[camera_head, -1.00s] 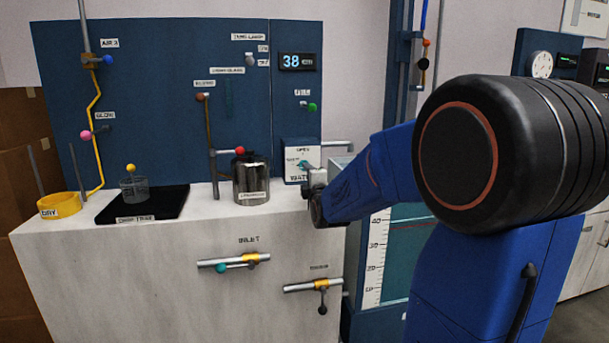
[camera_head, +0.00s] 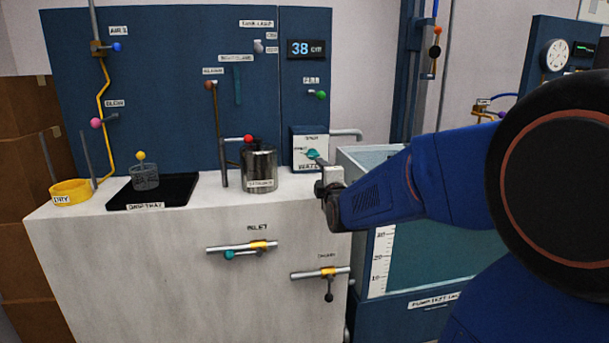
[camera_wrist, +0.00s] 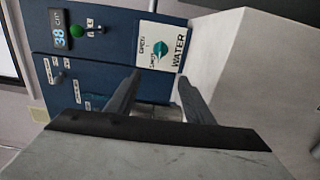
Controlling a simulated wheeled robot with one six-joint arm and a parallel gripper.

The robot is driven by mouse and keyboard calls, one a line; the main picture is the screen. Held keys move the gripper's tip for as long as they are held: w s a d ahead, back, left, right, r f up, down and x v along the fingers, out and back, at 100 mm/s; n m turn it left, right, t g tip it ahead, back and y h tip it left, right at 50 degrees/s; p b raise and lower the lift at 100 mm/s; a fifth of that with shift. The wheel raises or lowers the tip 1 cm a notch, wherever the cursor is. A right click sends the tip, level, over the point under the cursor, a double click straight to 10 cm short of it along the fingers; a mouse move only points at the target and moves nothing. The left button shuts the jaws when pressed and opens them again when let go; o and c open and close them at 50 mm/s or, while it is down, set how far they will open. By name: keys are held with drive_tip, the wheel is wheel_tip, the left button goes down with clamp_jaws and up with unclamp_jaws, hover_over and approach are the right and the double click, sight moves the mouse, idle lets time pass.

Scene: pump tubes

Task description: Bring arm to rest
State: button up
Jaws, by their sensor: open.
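My arm reaches in from the right in the head view, bent at a large black joint. My gripper (camera_head: 322,177) is at the right end of the white counter, close in front of the WATER panel (camera_head: 309,150) with its teal knob (camera_head: 313,154). In the wrist view my gripper (camera_wrist: 158,88) shows two dark fingers set apart with nothing between them. The WATER panel (camera_wrist: 160,47) lies just beyond the fingertips there, its teal knob visible and apart from them.
The white counter (camera_head: 90,226) holds a steel pot (camera_head: 259,172), a black drip tray (camera_head: 180,190) and a yellow ring (camera_head: 70,193). INLET (camera_head: 242,247) and lower (camera_head: 322,273) valves stick out of its front. A water tank (camera_head: 440,255) stands under my arm.

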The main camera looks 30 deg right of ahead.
drive_tip(key=s+a+f+m+g+y, duration=0.1)
drive_tip(key=s+a+f+m+g, duration=0.3)
drive_tip(key=s, duration=0.8)
drive_tip(key=s+a+f+m+g+y, duration=0.2)
drive_tip(key=s+a+f+m+g, duration=0.2)
drive_tip(key=s, duration=0.7)
drive_tip(key=s+a+f+m+g+y, duration=0.2)
drive_tip(key=s+a+f+m+g, duration=0.2)
drive_tip(key=s+a+f+m, duration=0.3)
drive_tip(key=s+f, duration=0.1)
drive_tip(key=s, duration=0.4)
drive_tip(key=shift+s+a+g, duration=0.25)
drive_tip(key=shift+s+g, duration=0.05)
drive_tip(key=shift+s, duration=0.05)
drive_tip(key=shift+f, duration=0.1)
